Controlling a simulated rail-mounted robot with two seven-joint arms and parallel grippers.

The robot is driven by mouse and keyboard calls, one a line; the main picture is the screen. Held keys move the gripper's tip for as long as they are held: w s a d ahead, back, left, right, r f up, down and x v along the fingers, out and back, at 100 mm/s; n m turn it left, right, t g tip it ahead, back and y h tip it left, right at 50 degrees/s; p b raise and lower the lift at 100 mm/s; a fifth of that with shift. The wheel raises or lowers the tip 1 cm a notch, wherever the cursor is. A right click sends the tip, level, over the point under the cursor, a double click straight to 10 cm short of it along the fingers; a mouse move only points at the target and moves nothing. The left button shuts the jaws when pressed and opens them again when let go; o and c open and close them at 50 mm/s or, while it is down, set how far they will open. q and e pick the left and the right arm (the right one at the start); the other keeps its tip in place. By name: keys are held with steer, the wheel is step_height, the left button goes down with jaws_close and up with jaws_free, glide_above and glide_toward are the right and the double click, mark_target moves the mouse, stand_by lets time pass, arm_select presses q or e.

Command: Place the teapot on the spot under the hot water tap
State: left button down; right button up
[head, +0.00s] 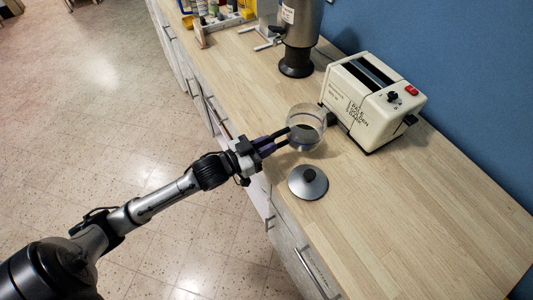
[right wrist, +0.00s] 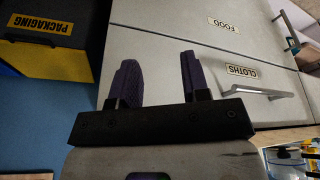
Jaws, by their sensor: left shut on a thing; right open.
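The teapot (head: 308,117) is a clear glass vessel with a dark lower part, seen in the head view beside the toaster. My left gripper (head: 285,138) is shut on its near left side. I cannot tell whether the teapot touches the counter or is slightly above it. A round grey lid with a black knob (head: 308,181) lies apart on the counter, nearer the front. The hot water urn (head: 299,28) stands farther back, with a dark tap (head: 277,33) on its left side. My right gripper (right wrist: 158,78) is open and empty in the right wrist view.
A cream toaster (head: 370,100) stands right of the teapot, against the blue wall. A rack with bottles (head: 212,15) is at the far end of the wooden counter (head: 420,220). Labelled drawers (right wrist: 215,50) and a packaging box (right wrist: 40,50) show in the right wrist view.

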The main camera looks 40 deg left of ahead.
arm_select(q)
steer(key=shift+f+b, duration=0.65)
steer(key=shift+f, duration=1.3)
steer(key=c, duration=1.5)
jaws_free()
steer(key=shift+f, duration=0.15)
steer(key=o, duration=0.4)
